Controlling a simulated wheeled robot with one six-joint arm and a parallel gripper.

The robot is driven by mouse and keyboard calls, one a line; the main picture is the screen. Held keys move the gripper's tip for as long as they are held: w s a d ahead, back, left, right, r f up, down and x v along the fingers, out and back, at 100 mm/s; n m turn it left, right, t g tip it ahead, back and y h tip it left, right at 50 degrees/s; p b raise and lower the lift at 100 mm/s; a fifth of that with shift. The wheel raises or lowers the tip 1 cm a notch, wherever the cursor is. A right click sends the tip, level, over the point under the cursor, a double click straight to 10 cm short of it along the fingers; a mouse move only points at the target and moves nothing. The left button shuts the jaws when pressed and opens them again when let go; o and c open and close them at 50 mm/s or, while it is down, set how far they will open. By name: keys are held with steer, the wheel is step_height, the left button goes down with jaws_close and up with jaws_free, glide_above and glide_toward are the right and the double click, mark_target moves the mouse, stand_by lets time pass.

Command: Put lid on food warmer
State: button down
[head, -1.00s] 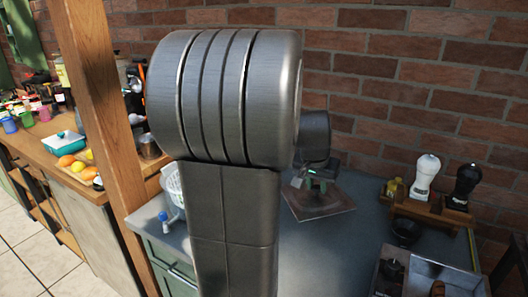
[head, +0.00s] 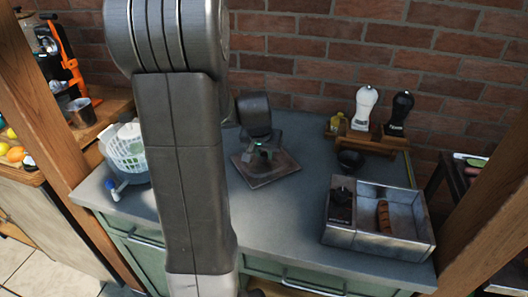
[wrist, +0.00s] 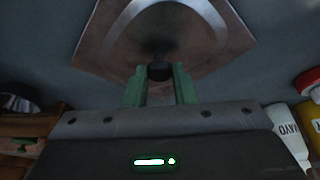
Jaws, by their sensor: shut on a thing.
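The square metal lid (head: 252,178) is at the back middle of the grey counter in the head view. I cannot tell whether the lid touches the counter. The food warmer (head: 345,236) is a metal box at the right front.
A black bowl (head: 350,160) stands behind the warmer. A white basket (head: 128,150) is at the left. Wooden posts flank the counter. The counter's middle front is clear.

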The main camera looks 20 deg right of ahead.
steer(key=shift+f, duration=0.25)
steer(key=c, duration=1.2)
jaws_free()
steer(key=shift+r, duration=0.1)
